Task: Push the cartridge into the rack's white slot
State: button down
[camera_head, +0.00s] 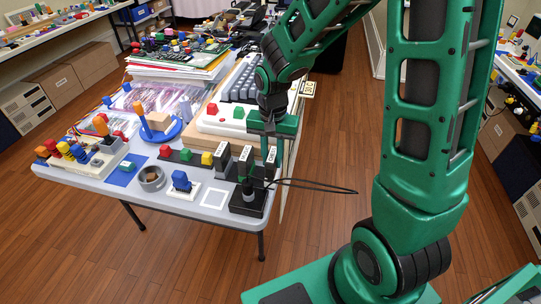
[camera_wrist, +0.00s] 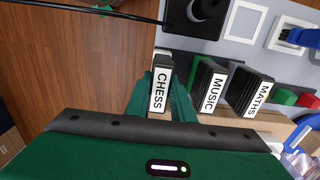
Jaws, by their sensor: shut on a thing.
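My gripper (camera_head: 272,150) is shut on a black cartridge labelled CHESS (camera_wrist: 160,88), with a green finger on each side of it in the wrist view. In the head view this cartridge (camera_head: 270,164) stands upright below my gripper, at the right end of a row. The cartridges labelled MUSIC (camera_wrist: 214,90) and MATHS (camera_wrist: 252,95) stand beside it, apart from it, to its right in the wrist view.
A black joystick (camera_head: 248,196) with a cable stands in front of the row. Red, green and yellow blocks (camera_head: 206,158) sit on a dark strip to the left. A white square outline (camera_head: 214,197) lies on the grey table. A keyboard stands behind; the table's right edge is close.

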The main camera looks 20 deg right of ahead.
jog(key=shift+f, duration=0.55)
jog(key=c, duration=1.5)
grip_release()
jog(key=shift+o, duration=0.2)
jog(key=shift+r, duration=0.1)
notch_tip(320, 180, up, 10)
jog(key=shift+w+r, duration=0.1)
jog(key=shift+r, duration=0.15)
jog(key=shift+d, duration=0.1)
